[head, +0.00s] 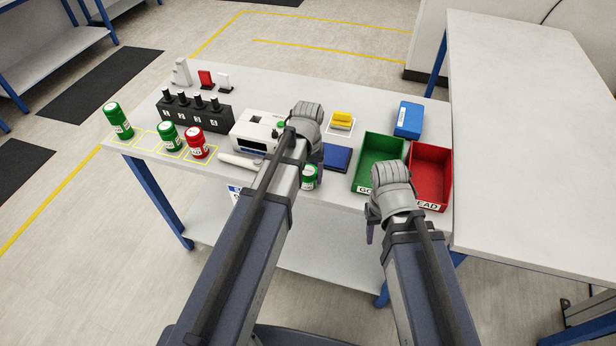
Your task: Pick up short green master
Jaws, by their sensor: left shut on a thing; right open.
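My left gripper (313,163) is mostly hidden behind its own wrist and arm. It is shut on a short green can (310,178) with a white label, near the front edge of the table; I cannot tell whether the can touches the table. A green can (118,121) stands at the table's left end, and another green can (168,137) stands right of it, beside a red can (197,142). My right gripper (370,228) is open and empty, in front of the green and red bins, and its fingers are partly hidden.
A black block with several knobs (190,112) and a white device (256,132) stand behind the cans. A green bin (367,170), red bin (432,160), blue box (408,119) and blue pad (337,158) are on the right. A bare white table (530,120) adjoins there.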

